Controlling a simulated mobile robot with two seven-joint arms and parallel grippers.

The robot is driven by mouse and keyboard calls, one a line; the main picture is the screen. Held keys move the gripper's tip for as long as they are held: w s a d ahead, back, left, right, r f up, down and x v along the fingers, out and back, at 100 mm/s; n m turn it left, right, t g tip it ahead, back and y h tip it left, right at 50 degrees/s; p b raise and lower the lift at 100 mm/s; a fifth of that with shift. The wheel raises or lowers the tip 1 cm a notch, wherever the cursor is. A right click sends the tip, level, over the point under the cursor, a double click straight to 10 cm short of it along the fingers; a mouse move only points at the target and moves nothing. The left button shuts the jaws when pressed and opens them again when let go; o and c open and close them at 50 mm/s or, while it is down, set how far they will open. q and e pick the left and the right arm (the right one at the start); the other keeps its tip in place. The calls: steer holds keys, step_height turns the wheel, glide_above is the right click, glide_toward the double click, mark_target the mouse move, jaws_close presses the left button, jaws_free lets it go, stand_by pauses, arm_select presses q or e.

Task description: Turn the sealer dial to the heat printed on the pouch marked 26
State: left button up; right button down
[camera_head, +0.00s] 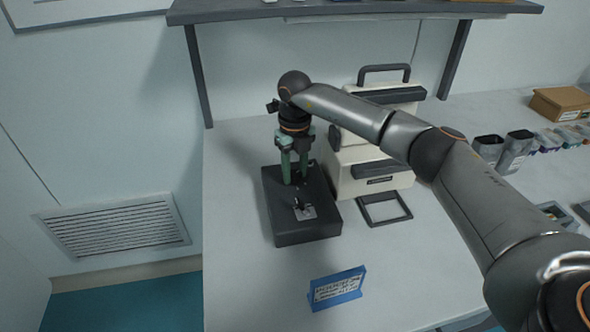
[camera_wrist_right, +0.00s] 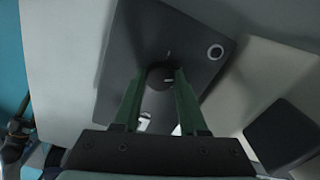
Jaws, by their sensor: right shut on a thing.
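A black box (camera_head: 307,232), which I take for the sealer's control box, stands on the table at its left side. A small lever on a light plate (camera_head: 306,212) is on its top. My right gripper (camera_head: 294,181) reaches down from above with its green fingers. In the right wrist view the fingers (camera_wrist_right: 162,76) are closed around a dark round dial (camera_wrist_right: 160,71) on the box top (camera_wrist_right: 145,35). The dial's scale is not readable. No pouch marked 26 can be made out.
A cream machine (camera_head: 345,185) with black handles stands close right of the box. A dark frame (camera_head: 384,222) lies before it. A blue card with unreadable text (camera_head: 337,288) is at the front. Dark containers (camera_head: 516,147) and a cardboard box (camera_head: 562,101) are at the right.

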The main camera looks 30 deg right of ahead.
mark_target(295, 173)
steer(key=shift+r, duration=0.1)
steer(key=shift+c, duration=2.2)
jaws_free()
step_height(295, 173, up, 12)
steer(key=shift+r+b, duration=0.2)
steer(key=shift+b, duration=0.25)
